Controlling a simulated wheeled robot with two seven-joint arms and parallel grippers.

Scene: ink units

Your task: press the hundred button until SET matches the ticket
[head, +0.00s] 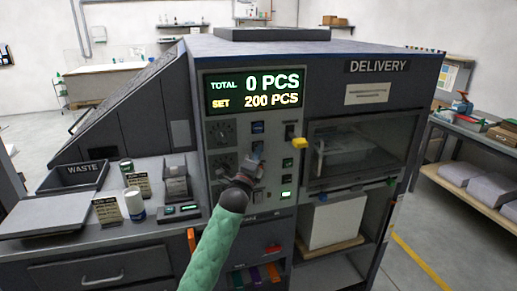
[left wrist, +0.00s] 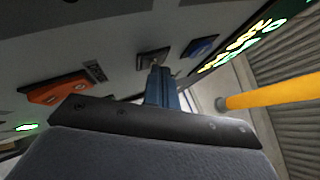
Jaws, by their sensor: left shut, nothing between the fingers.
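The machine's display (head: 253,91) reads TOTAL 0 PCS and SET 200 PCS. My left gripper (head: 257,158) is shut and empty at the control panel, over the button column below the display. In the left wrist view its fingertips (left wrist: 158,72) are close to a dark square button (left wrist: 152,57); I cannot tell if they touch it. A blue button (left wrist: 200,46) sits beside that one and also shows in the head view (head: 257,127). Button labels are too small to read, so I cannot tell which is the hundred button. No ticket is legible. My right gripper is not in view.
A yellow knob (head: 299,142) sticks out right of the panel, by the delivery window (head: 358,150). An orange control (left wrist: 58,88) is near the fingers.

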